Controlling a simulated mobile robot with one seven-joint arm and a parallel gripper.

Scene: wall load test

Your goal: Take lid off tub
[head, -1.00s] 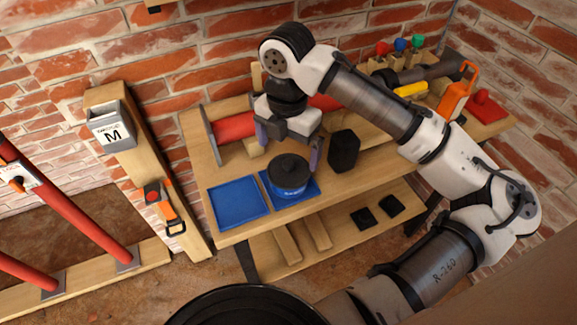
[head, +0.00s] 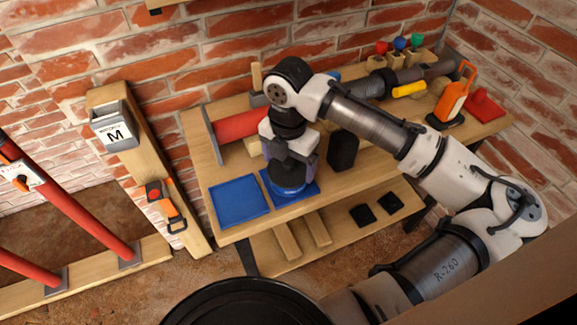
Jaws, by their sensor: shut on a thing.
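The blue tub (head: 289,190) stands on the right-hand blue mat (head: 309,190) on the wooden bench. Only its lower part shows, below my gripper. My gripper (head: 289,168) is straight above the tub and points down, with a finger on each side of the dark lid (head: 288,178). The gripper is shut on the lid, which is mostly hidden by the fingers and hand. The lid appears to be still on the tub; I cannot see a gap between them.
An empty blue mat (head: 239,201) lies left of the tub. A black block (head: 343,150) stands close on the right.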

